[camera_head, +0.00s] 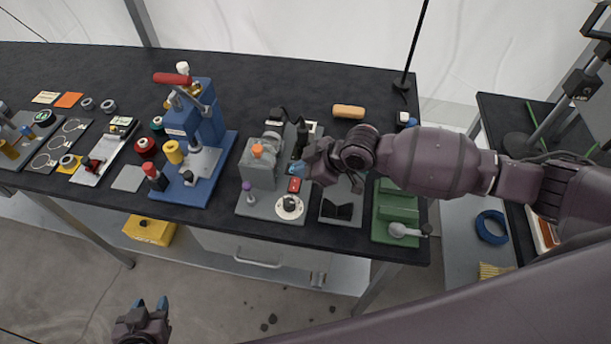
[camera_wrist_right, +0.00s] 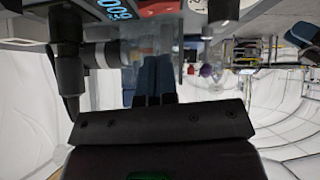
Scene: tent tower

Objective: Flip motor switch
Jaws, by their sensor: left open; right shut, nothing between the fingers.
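The grey motor unit (camera_head: 262,175) stands on a grey plate near the front of the black table, with an orange knob on top. A small red switch-like part (camera_head: 294,184) sits on this plate, just behind a round white dial (camera_head: 290,207). I cannot tell the switch's position. My right gripper (camera_head: 308,166) is shut and empty, above and slightly right of the red part; contact is unclear. In the right wrist view its blue fingers (camera_wrist_right: 154,78) are together, near a grey cylinder (camera_wrist_right: 108,53). My left gripper (camera_head: 149,304) is open and empty, low in front of the table.
A blue press (camera_head: 195,125) with a red handle stands left of the motor unit. A green fixture (camera_head: 395,208) and a dark V-block (camera_head: 340,208) stand to the right. A lit display (camera_wrist_right: 115,10) is close by in the wrist view. The table's back is mostly clear.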

